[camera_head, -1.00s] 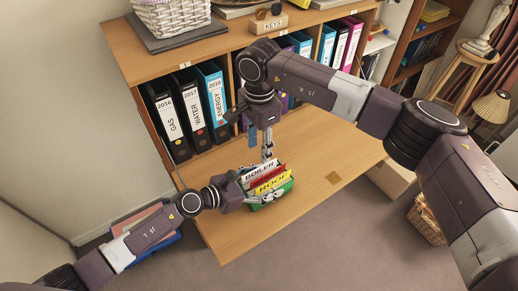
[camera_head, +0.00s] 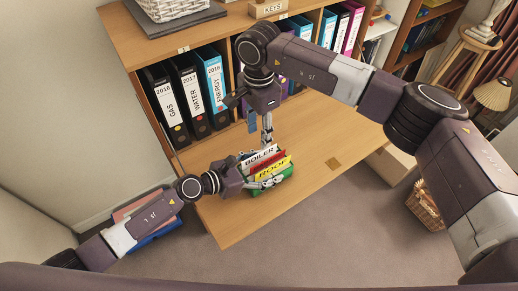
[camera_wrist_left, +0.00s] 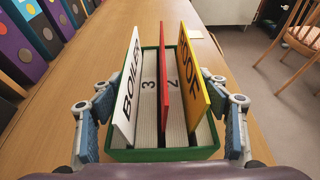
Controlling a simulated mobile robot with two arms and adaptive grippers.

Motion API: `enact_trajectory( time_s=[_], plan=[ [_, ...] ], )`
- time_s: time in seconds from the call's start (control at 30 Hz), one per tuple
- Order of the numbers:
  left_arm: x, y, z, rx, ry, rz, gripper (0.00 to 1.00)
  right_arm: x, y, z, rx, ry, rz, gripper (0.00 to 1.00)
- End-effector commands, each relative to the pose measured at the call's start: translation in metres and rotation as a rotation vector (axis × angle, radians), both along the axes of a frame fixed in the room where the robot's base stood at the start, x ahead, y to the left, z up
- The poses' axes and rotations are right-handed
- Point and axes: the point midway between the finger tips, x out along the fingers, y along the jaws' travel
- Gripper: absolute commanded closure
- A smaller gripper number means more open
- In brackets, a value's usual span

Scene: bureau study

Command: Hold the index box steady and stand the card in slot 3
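The green index box (camera_head: 272,186) stands on the wooden desk board. My left gripper (camera_wrist_left: 165,120) has a finger along each side of the box (camera_wrist_left: 160,154), apparently shut on it; contact is hard to confirm. The white BOILER card (camera_wrist_left: 129,85) stands at the left inside the box, leaning left. The red card (camera_wrist_left: 164,85) is in the middle and the yellow ROOF card (camera_wrist_left: 192,85) at the right.
Binders (camera_head: 190,95) stand in the shelf behind the desk board (camera_head: 330,135). A KEYS block (camera_head: 268,9) and a basket sit on top. A wicker basket (camera_head: 425,205) is on the floor at right.

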Motion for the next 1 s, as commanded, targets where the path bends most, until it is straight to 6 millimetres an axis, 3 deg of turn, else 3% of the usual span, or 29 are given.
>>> enact_trajectory(
  time_s=[0.17, 0.57, 1.0],
  plan=[
    [0.0, 0.0, 0.0, 0.001, 0.001, 0.0, 0.11, 0.0, 0.0, 0.0, 0.0, 0.0, 0.0, 0.62],
    [-0.004, 0.006, 0.002, 0.002, 0.0, 0.001, 0.11, 0.0, 0.0, 0.0, 0.0, 0.0, 0.0, 0.62],
    [-0.046, 0.066, 0.031, 0.003, 0.001, 0.001, 0.11, 0.0, 0.0, 0.0, 0.0, 0.0, 0.0, 0.62]
  ],
)
